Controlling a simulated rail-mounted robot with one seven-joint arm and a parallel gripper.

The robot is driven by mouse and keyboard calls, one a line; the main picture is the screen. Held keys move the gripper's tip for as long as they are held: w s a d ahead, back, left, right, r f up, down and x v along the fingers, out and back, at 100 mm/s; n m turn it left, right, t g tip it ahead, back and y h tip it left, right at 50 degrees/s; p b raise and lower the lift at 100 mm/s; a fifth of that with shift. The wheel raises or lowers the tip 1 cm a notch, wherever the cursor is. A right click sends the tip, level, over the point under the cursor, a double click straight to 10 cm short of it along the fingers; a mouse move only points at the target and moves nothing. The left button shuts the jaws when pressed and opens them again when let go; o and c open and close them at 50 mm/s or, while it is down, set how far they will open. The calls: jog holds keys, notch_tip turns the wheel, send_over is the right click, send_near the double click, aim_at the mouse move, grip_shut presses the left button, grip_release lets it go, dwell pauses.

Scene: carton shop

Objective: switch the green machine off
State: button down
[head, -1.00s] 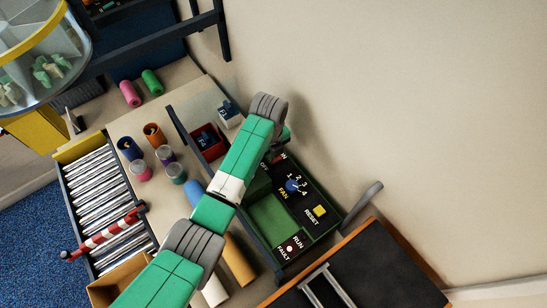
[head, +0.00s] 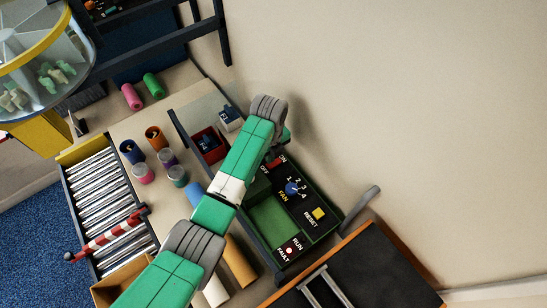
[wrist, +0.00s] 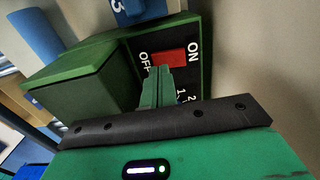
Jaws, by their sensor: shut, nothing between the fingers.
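The green machine (head: 268,217) is an open green case with a black panel, right of my arm in the head view. Its red switch (head: 276,163) lies between the words OFF and ON; it also shows in the wrist view (wrist: 168,57). My gripper (wrist: 160,70) is shut and empty, with its fingertips at the switch's lower edge, near the OFF side. I cannot tell whether they touch it. In the head view my arm hides the fingertips. A small pale lamp (head: 289,250) sits by RUN and FAULT; its state is unclear.
The panel also holds a blue FAN knob (head: 292,188) and a yellow RESET button (head: 319,213). Coloured rolls and jars stand left. A wall rises at the right. A roller conveyor (head: 108,205) is at the left.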

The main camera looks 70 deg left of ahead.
notch_tip(320, 180, up, 5)
jog(key=p, duration=0.3)
jog(key=shift+f+p, duration=0.2)
jog(key=shift+p, duration=0.15)
